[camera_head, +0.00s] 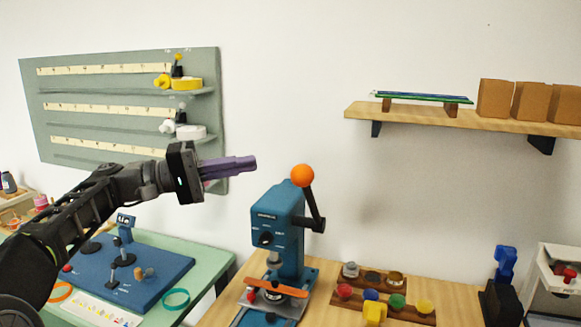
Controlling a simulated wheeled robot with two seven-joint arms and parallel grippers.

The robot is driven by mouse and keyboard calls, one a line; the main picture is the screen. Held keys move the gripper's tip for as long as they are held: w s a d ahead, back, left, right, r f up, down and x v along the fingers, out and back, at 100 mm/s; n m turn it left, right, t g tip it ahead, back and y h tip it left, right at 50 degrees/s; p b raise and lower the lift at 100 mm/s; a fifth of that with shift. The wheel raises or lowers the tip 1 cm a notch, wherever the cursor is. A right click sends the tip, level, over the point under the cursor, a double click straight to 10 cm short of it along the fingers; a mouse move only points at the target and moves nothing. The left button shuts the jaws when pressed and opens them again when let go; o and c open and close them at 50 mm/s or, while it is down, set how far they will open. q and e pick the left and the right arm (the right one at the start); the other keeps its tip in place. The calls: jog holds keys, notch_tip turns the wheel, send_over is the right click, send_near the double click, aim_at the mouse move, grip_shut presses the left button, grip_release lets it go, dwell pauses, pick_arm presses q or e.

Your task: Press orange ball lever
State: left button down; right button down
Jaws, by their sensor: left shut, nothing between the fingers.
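The orange ball (303,175) is the knob at the top of a black lever arm (313,207) on the right side of a blue press (279,232). The lever points up, with the ball above the press head. The press stands on the wooden counter. My left gripper (250,163), with purple fingers, comes in from the left. It is shut and empty, at about the ball's height and a little left of it in the picture, with a visible gap between them. An orange bar (277,288) lies across the press base. My right gripper is not in view.
Wooden racks (383,302) with coloured pots stand right of the press. A wall shelf (463,116) with brown boxes is at upper right.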

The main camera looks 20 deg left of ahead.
pick_arm(q)
jog(key=shift+w+d, duration=0.15)
jog(key=shift+d, duration=0.05)
jog(key=d+p, duration=0.3)
jog(key=d, duration=0.6)
jog(key=shift+w, duration=0.15)
dwell(0.3)
jog(key=shift+r, duration=0.1)
